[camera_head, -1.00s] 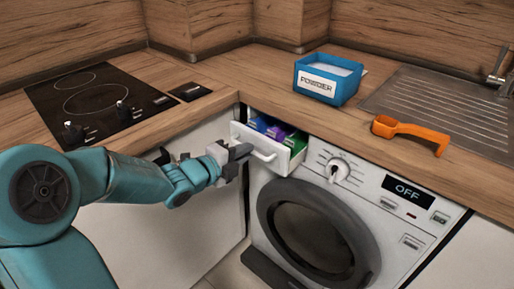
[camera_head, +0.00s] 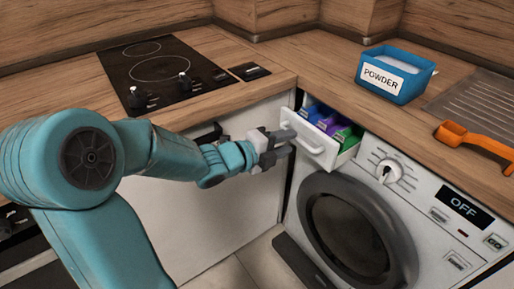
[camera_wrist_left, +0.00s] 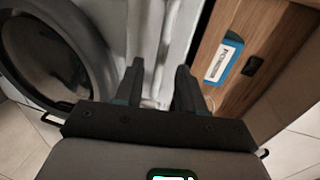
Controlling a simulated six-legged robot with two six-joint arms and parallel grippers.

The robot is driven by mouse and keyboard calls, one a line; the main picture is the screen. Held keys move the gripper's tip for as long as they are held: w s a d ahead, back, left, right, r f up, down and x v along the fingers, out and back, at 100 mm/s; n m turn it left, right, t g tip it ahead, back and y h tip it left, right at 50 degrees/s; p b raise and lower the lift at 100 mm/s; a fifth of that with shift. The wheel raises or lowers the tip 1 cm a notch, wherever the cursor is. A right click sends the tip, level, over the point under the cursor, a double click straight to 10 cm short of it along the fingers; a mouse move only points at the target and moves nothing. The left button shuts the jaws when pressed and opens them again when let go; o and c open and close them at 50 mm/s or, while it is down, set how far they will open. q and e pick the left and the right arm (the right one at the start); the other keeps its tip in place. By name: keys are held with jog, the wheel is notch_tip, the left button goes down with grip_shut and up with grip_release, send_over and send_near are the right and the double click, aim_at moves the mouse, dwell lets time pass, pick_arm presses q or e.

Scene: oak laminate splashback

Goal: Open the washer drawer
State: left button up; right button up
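The washer drawer (camera_head: 318,152) is pulled out of the washer's upper left corner. It has a white front with a bar handle (camera_head: 303,141), and blue, purple and green compartments show inside. My left gripper (camera_head: 288,142) is at the left end of the drawer front, close to the handle; whether it touches the handle is unclear. In the left wrist view the two fingers of my left gripper (camera_wrist_left: 158,82) are spread apart with nothing clearly held between them. My right gripper is in neither view.
The washer's round door (camera_head: 355,225) is below the drawer and also shows in the wrist view (camera_wrist_left: 45,60). A blue powder box (camera_head: 396,75) and an orange scoop (camera_head: 478,138) stand on the wooden counter (camera_head: 320,75). A black hob (camera_head: 165,75) is at left.

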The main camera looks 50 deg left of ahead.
pick_arm(q)
jog(key=p+v, duration=0.1)
jog(key=v, duration=1.3)
